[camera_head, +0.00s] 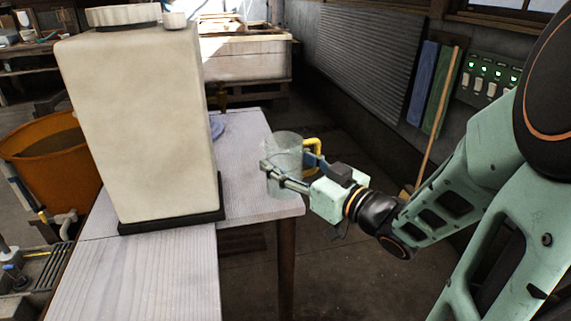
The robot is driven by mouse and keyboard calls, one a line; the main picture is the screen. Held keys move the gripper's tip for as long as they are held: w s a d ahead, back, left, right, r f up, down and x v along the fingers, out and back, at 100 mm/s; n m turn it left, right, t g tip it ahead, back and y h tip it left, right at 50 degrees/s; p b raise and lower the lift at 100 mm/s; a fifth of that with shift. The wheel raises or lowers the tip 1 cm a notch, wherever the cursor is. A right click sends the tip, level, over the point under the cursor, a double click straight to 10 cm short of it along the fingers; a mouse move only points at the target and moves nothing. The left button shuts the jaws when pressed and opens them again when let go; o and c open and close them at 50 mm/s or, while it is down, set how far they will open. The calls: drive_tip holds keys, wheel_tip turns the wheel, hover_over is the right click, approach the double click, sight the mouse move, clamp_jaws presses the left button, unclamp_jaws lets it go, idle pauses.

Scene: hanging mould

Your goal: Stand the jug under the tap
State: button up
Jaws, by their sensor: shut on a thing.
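A clear jug (285,147) with a yellow handle (316,147) is upright at the right edge of the wooden table. My gripper (291,172) is shut on the jug, reaching it from the right. I cannot tell whether the jug's base is above the table or past its edge. A blue round piece (217,129) lies on the table below the tap.
The tank stands on a black base (172,220) on the pale wooden table (245,190). An orange bucket (50,150) is at the left. A wooden pole (437,120) leans on the right wall. The table's right part is mostly clear.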

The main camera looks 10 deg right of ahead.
sight(281, 138)
drive_tip(key=shift+y, duration=0.3)
drive_tip(key=shift+w+d+f+n+g+y, duration=0.1)
drive_tip(key=shift+w+f+n+g+y, duration=0.2)
drive_tip(key=shift+n+g+y, duration=0.15)
drive_tip(key=shift+w+d+f+n+g+y, duration=0.15)
drive_tip(key=shift+f+n+g+y, duration=0.25)
drive_tip(key=shift+f+y, duration=0.2)
wheel_tip(281, 138, down, 13)
drive_tip(key=a+n+g+y, duration=0.1)
drive_tip(key=n+g+y, duration=0.2)
drive_tip(key=g+y, duration=0.1)
wheel_tip(281, 138, up, 20)
drive_tip(key=m+t+h+p, duration=0.4)
drive_tip(key=t+h+p, duration=0.1)
drive_tip(key=p, duration=2.1)
drive_tip(key=shift+h, duration=0.25)
drive_tip(key=p, duration=0.1)
drive_tip(key=r+p, duration=0.2)
drive_tip(key=shift+s+m+t+h+p, duration=0.25)
drive_tip(key=shift+m+t+h+p, duration=0.1)
drive_tip(key=shift+h, duration=0.05)
